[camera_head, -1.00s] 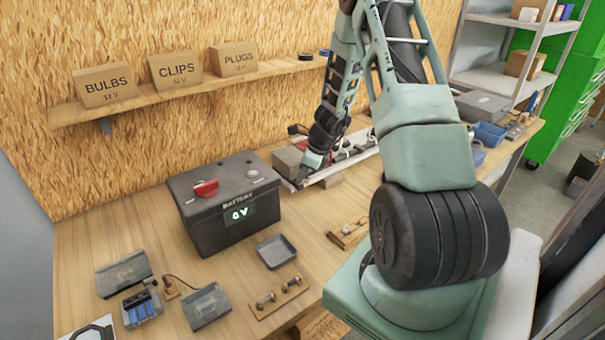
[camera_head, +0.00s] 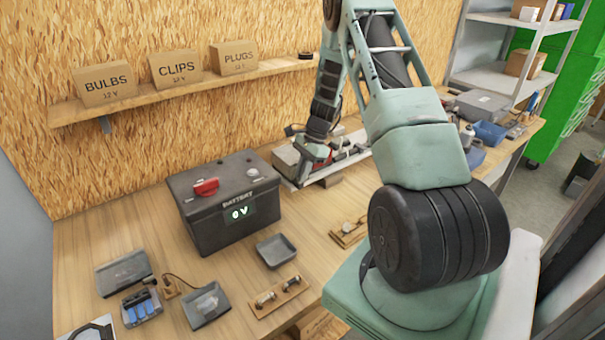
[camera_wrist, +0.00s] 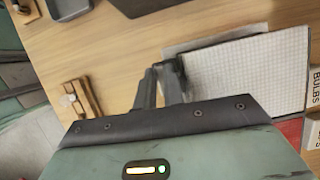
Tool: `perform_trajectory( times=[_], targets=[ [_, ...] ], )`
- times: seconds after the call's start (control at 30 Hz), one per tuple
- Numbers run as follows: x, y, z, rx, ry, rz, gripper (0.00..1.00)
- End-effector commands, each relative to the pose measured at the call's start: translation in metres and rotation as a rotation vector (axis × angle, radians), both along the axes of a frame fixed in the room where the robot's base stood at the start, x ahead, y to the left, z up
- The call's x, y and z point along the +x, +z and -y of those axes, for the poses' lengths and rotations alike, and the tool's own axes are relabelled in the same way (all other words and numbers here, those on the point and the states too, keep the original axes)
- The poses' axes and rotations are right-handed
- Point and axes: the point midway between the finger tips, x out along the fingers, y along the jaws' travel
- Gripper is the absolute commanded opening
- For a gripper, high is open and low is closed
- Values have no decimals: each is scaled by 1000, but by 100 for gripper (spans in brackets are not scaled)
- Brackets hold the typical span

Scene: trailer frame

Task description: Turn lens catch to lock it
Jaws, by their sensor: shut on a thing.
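A pale gridded panel (camera_wrist: 255,72) with a grey rim, which looks like the lamp lens, lies to the right of my fingers in the wrist view. A small dark piece (camera_wrist: 176,70), apparently the lens catch, sits at the panel's left edge. My gripper (camera_wrist: 168,75) is shut on this dark piece, and the fingertips partly hide it. The catch's exact angle is not clear. In the head view my gripper (camera_head: 302,176) reaches down at the near end of the trailer frame (camera_head: 340,167), beside a grey box-like part (camera_head: 287,157). The catch is too small to make out there.
A black battery (camera_head: 225,205) reading 0 V stands left of my gripper. A grey tray (camera_head: 276,250) and a wooden block with bolts (camera_head: 280,296) lie in front. The shelf (camera_head: 180,96) holding cardboard boxes runs along the wall behind.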

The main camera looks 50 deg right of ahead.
Motion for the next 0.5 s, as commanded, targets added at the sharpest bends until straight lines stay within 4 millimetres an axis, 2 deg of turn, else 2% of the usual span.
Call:
perform_trajectory(
  times=[0.5],
  targets=[
    [1, 1, 0, 0, 69, 1, 0]
  ],
)
